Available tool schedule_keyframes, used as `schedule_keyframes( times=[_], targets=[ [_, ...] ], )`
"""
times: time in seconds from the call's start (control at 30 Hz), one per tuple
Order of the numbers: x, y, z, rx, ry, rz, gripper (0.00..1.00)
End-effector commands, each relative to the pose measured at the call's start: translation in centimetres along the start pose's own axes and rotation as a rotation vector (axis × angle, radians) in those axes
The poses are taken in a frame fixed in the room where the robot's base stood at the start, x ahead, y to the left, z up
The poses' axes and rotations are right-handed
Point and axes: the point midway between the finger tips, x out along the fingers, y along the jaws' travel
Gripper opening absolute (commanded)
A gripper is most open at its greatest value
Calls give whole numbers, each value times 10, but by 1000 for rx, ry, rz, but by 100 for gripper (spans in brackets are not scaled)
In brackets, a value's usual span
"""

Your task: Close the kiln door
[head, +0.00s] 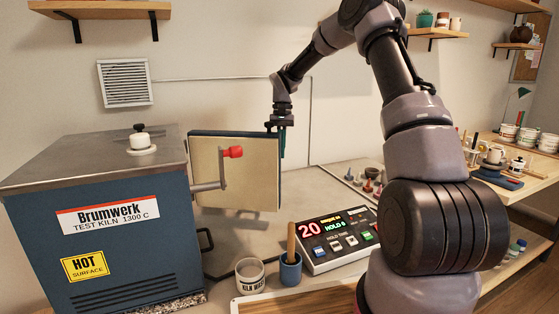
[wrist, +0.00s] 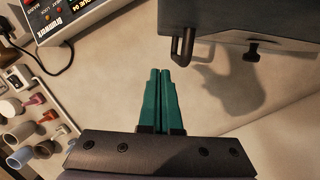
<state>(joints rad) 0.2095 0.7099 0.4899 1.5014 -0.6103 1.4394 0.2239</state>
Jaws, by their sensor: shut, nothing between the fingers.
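The blue kiln (head: 110,225) with a grey metal top stands at the left in the head view. Its door (head: 235,175) stands open to the right, with the cream inner side showing. A metal lever with a red knob (head: 233,152) is in front of the door. My gripper (head: 283,153) points down by the door's right edge. In the wrist view, its teal fingers (wrist: 160,75) are together and empty. Also in that view are the dark door (wrist: 240,20) and a dark rounded bar (wrist: 182,45), just right of the fingertips and apart from them in the picture. I cannot tell whether the gripper touches the door.
A control box (head: 338,240), a blue cup (head: 290,270) with a wooden-handled tool and a white cup (head: 249,275) stand before the door. Small cones (head: 368,185) stand at the right. A cable (wrist: 25,55) lies on the bench.

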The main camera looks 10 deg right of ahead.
Motion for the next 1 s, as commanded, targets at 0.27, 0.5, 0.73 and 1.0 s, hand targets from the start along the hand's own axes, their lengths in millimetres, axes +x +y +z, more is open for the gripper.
schedule_keyframes(
  times=[0.27,0.5,0.73,1.0],
  targets=[
    [25,1,27,-1,1,0,0],
    [28,0,38,0,2,0,0],
    [28,0,39,0,2,0,0],
    [30,-5,47,15,0,-3,0]
  ],
)
